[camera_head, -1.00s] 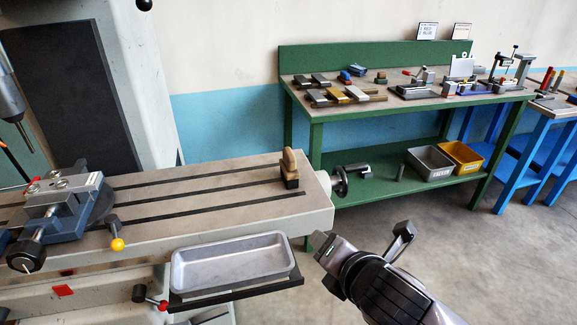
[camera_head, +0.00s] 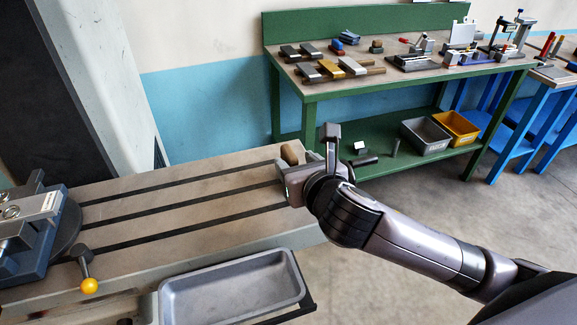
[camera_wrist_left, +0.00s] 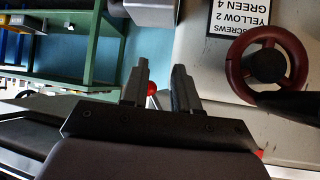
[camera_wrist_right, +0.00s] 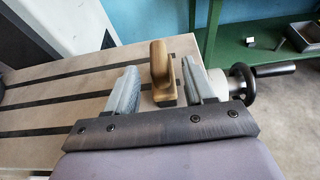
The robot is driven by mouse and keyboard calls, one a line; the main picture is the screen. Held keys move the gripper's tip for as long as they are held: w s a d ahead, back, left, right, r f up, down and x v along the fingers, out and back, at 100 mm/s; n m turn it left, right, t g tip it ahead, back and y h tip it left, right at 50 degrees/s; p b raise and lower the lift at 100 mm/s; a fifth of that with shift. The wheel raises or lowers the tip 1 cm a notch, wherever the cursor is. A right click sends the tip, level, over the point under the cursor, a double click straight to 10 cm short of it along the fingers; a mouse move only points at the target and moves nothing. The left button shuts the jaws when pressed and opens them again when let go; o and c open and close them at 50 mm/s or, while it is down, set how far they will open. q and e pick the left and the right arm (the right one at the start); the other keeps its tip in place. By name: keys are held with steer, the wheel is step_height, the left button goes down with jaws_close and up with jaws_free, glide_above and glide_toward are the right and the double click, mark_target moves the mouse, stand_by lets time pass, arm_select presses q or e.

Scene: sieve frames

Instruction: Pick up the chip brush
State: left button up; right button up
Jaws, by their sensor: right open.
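The chip brush (camera_head: 289,154), with a rounded wooden handle, stands at the right end of the machine table. In the head view my right gripper (camera_head: 308,168) hides its lower part. In the right wrist view the brush (camera_wrist_right: 160,64) shows between the two fingers of my right gripper (camera_wrist_right: 160,84). These fingers are open, with a gap on each side of the brush. My left gripper (camera_wrist_left: 160,72) shows only in its own wrist view. Its fingers are apart, with nothing held between them.
The slotted machine table (camera_head: 180,196) carries a blue-grey vise (camera_head: 35,235) at the left. A grey metal tray (camera_head: 232,290) sits in front of it. A crank handle (camera_wrist_right: 265,72) projects from the table's right end. A green workbench (camera_head: 330,88) stands behind.

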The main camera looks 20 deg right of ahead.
steer(key=shift+x, duration=2.25)
steer(key=shift+w+r, duration=0.1)
steer(key=shift+r, duration=0.05)
jaws_close()
